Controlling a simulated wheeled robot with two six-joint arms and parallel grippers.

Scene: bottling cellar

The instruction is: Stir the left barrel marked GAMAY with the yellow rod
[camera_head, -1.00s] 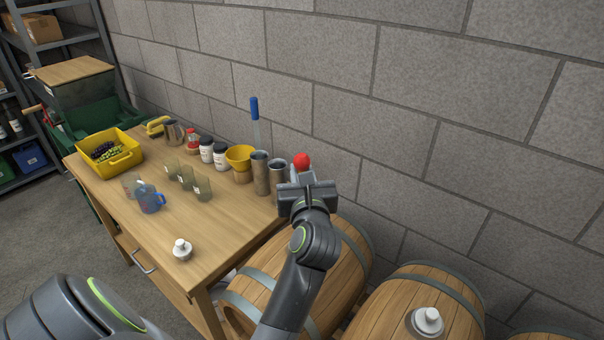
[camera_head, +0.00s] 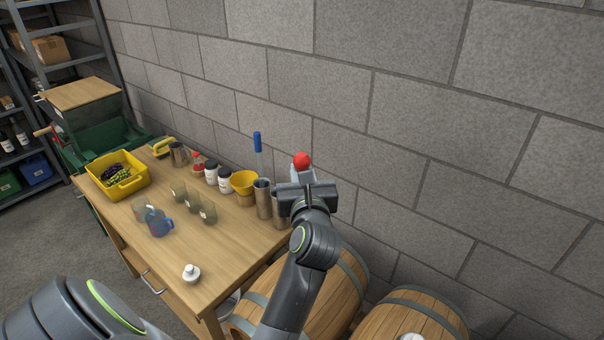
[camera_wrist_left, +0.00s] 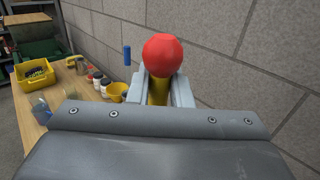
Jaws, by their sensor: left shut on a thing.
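My left gripper (camera_head: 303,174) is shut on the yellow rod, seen from behind in the head view. The rod's red knob (camera_head: 301,160) sticks up above the fingers. In the left wrist view the yellow shaft (camera_wrist_left: 158,91) shows between the fingers under the red knob (camera_wrist_left: 162,55); its lower part is hidden. No GAMAY marking is readable. A white bung (camera_head: 191,273) stands on the table. My right gripper is not in view.
The wooden table (camera_head: 215,255) holds a yellow crate (camera_head: 125,187) with grapes, a blue jug (camera_head: 159,224), glasses, jars and a yellow funnel (camera_head: 243,181). A blue-handled rod (camera_head: 257,142) stands by metal cylinders (camera_head: 263,200) near my gripper. A block wall (camera_head: 430,150) runs behind.

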